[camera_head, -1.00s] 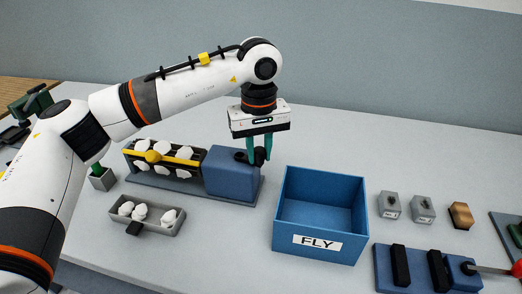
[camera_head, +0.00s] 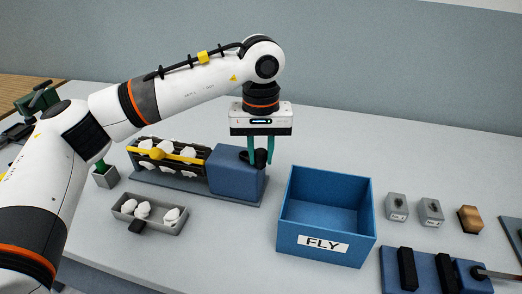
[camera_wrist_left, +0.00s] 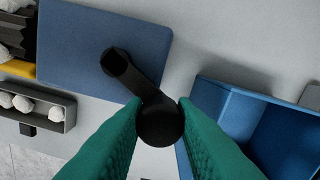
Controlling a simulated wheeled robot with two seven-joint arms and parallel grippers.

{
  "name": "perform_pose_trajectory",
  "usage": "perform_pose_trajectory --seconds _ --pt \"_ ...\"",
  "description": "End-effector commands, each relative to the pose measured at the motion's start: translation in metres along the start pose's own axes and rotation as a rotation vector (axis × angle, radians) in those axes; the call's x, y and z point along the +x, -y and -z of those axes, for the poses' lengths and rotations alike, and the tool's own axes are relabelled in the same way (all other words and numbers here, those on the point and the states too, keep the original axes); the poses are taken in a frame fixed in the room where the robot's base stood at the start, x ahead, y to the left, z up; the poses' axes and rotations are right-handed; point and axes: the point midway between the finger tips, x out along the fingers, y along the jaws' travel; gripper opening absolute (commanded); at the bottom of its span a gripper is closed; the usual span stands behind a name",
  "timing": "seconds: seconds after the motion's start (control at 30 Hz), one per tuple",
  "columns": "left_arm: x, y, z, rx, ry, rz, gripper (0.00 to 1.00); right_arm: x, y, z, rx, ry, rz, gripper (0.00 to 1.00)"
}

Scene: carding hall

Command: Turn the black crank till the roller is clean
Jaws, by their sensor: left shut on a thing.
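The black crank (camera_head: 246,157) sits on a blue housing (camera_head: 235,176) at the roller's right end. My left gripper (camera_head: 260,162) points down and is shut on the crank's knob; in the left wrist view the knob (camera_wrist_left: 160,124) is between the green fingers, and the crank arm runs up-left to its hub. My right gripper is out of view.
A blue open box marked FLY (camera_head: 326,256) stands close right of the housing. Further right are two small grey blocks (camera_head: 396,207), a brown block (camera_head: 470,219) and a blue fixture (camera_head: 428,287) with black bars. A small grey pot (camera_head: 106,180) stands left of the roller.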

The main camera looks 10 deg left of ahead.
Motion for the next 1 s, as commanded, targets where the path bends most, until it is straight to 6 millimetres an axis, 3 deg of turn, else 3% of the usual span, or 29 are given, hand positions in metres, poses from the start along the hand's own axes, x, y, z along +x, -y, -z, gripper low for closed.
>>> perform_pose_trajectory --seconds 0.03,0.17,0.53,1.0 --pt "-0.002 0.000 -0.001 -0.002 0.003 0.002 0.28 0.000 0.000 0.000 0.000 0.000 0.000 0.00" --pt "-0.002 0.000 -0.001 -0.002 0.002 0.002 0.46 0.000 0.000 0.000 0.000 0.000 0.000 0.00" --pt "-0.007 0.000 -0.001 -0.002 0.002 0.001 0.46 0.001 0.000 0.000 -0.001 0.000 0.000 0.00" --pt "-0.098 0.001 0.000 -0.002 0.003 0.002 0.46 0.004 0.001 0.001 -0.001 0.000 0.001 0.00"
